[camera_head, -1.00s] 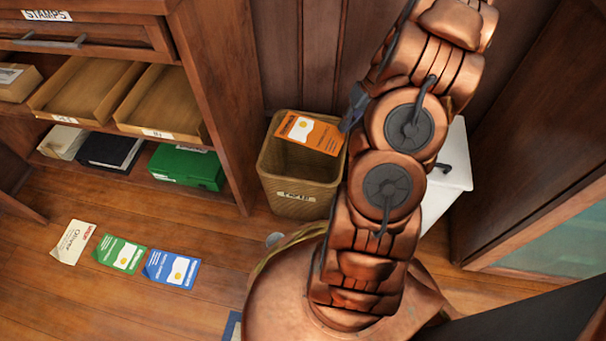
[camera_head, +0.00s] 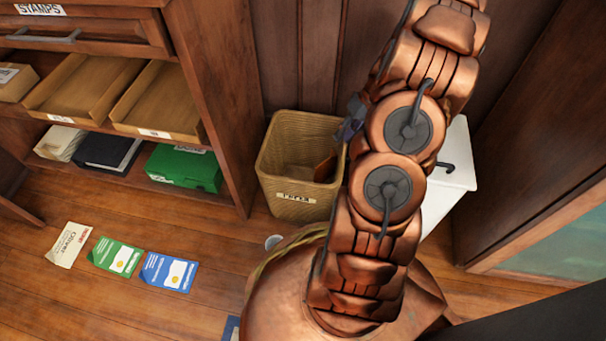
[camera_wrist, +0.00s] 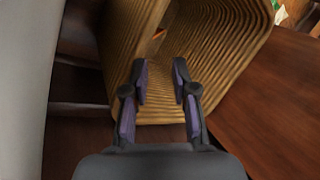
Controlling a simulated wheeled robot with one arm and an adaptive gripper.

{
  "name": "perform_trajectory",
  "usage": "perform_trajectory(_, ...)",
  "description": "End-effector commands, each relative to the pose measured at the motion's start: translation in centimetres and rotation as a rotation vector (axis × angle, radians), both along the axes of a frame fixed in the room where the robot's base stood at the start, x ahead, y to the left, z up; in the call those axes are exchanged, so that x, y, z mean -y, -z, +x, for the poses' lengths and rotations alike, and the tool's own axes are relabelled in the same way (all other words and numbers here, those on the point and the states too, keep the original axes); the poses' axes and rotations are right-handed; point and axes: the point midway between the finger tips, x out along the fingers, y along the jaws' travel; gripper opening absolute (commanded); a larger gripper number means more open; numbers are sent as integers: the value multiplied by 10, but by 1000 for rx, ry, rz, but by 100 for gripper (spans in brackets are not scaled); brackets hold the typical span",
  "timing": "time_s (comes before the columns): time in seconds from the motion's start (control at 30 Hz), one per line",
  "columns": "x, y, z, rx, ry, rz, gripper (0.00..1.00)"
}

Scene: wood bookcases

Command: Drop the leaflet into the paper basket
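The paper basket (camera_head: 281,150) is a wicker bin with a label on its front, standing on the floor beside the bookcase. Inside it, an orange-brown piece of the leaflet (camera_head: 325,168) shows near the right wall, partly hidden by my arm. In the wrist view the basket's ribbed wall (camera_wrist: 222,45) fills the middle, and a small orange bit of the leaflet (camera_wrist: 159,33) shows inside. My gripper (camera_wrist: 160,72) is open and empty above the basket, its two fingers apart. In the head view the gripper (camera_head: 352,118) is mostly hidden behind my arm at the basket's right rim.
A white bin (camera_head: 452,175) stands right of the basket. A cream sheet (camera_head: 70,245), a green leaflet (camera_head: 117,257) and a blue leaflet (camera_head: 169,272) lie on the floor at left. The bookcase (camera_head: 215,110) with trays and a green box (camera_head: 184,167) borders the basket's left.

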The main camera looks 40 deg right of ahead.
Motion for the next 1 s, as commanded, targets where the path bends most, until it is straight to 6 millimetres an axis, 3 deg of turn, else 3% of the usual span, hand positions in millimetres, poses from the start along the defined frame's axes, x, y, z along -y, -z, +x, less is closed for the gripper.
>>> perform_trajectory(0.47, 4, -8, 0, 2, 0, -2, 35)
perform_trajectory(1.0, 47, -89, -12, 1, 0, -1, 35)
